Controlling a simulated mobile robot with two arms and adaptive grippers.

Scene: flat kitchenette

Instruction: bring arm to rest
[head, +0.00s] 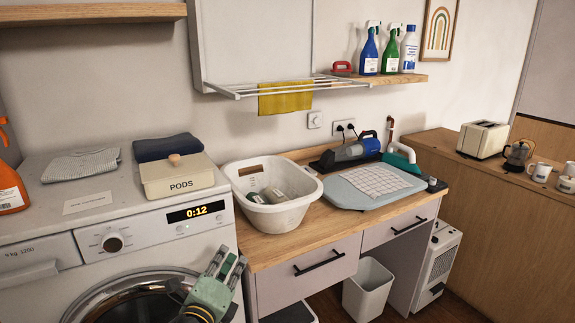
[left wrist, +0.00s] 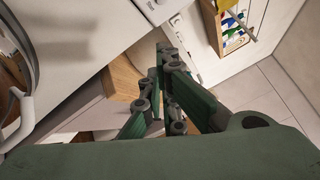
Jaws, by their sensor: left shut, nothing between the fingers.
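My left gripper (head: 226,266) is green and grey and shows at the bottom of the head view, in front of the washing machine (head: 150,240) near its round door. It is shut with nothing in it, and it touches nothing that I can make out. In the left wrist view its fingers (left wrist: 163,55) come together at the tips, with the wooden counter edge and a drawer front beyond them. My right gripper does not show in either view.
A white basket (head: 270,215) stands on the wooden counter (head: 262,250). A "PODS" box (head: 180,182) sits on the washing machine. A blue ironing board (head: 345,192) lies on the counter. A white bin (head: 367,290) stands on the floor below.

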